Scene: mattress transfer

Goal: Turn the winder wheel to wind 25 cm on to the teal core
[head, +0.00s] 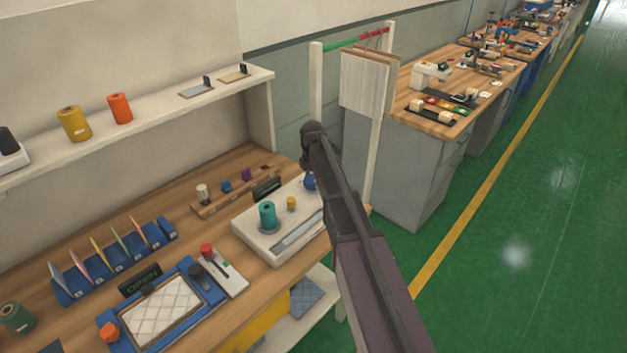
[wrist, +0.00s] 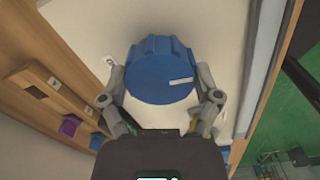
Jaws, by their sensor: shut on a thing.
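The winder wheel (wrist: 163,72) is a blue ribbed knob with a small white mark, seen large in the wrist view between my fingers. A bit of the wheel (head: 310,182) shows in the head view beside my dark arm. My gripper (wrist: 162,88) is shut on the wheel, one finger on each side. In the head view my arm hides the gripper. The teal core (head: 267,212) stands upright on the white winder base (head: 252,236), left of the wheel, with a small yellow piece (head: 291,203) between them.
A wooden rack (head: 225,198) with small parts lies behind the winder. A black display (head: 267,187) stands at the base's rear edge. A blue tray (head: 170,305) with a quilted pad is at front left. A shelf (head: 150,120) runs above the bench.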

